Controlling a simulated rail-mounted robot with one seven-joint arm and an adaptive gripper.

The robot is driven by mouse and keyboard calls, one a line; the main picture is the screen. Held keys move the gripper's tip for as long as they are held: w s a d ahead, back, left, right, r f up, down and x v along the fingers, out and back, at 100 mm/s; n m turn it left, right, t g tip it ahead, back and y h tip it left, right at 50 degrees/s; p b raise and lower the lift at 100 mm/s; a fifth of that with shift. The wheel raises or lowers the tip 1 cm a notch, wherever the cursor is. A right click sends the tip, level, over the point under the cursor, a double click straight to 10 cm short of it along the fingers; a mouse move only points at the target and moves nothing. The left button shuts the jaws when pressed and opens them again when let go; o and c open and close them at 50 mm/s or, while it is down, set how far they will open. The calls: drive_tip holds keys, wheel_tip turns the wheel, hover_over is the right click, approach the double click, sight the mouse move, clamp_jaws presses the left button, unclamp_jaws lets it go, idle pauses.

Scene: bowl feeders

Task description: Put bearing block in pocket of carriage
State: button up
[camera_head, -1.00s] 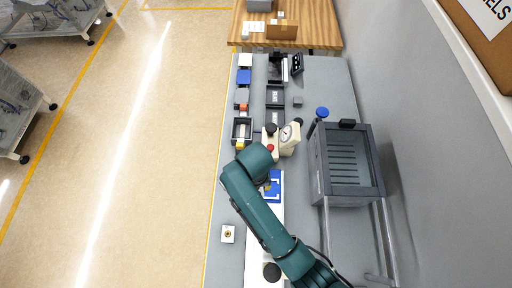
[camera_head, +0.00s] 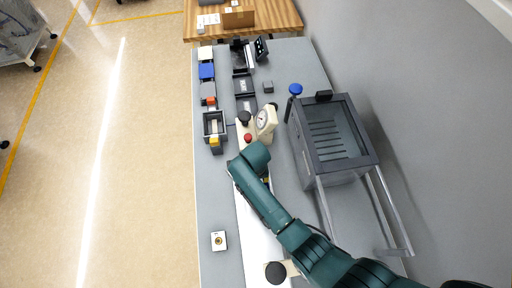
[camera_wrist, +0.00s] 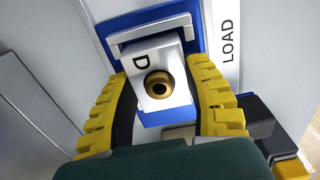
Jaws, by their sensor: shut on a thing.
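The bearing block (camera_wrist: 158,88) is a pale metal block marked "D" with a bronze bushing. It shows in the wrist view between the yellow fingers of my gripper (camera_wrist: 163,72), which is shut on it. The blue carriage (camera_wrist: 148,17) lies directly beneath and beyond the block, with a grey raised edge (camera_wrist: 150,32) at the block's far side. I cannot tell whether the block is above the pocket or partly in it. In the head view my arm hides the gripper, the held block and most of the carriage.
A white strip marked "LOAD" (camera_wrist: 226,45) runs beside the carriage. In the head view, a dial gauge unit (camera_head: 264,124) stands just beyond my arm, and a grey glazed enclosure (camera_head: 335,135) stands to the right. A square block with a round centre (camera_head: 219,240) sits at the front left.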

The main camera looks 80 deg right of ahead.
drive_tip(key=shift+f, duration=0.1)
drive_tip(key=o, duration=1.2)
wheel_tip(320, 180, up, 12)
drive_tip(key=p, duration=0.2)
drive_tip(key=shift+w+r, duration=0.1)
drive_tip(key=shift+r, duration=0.1)
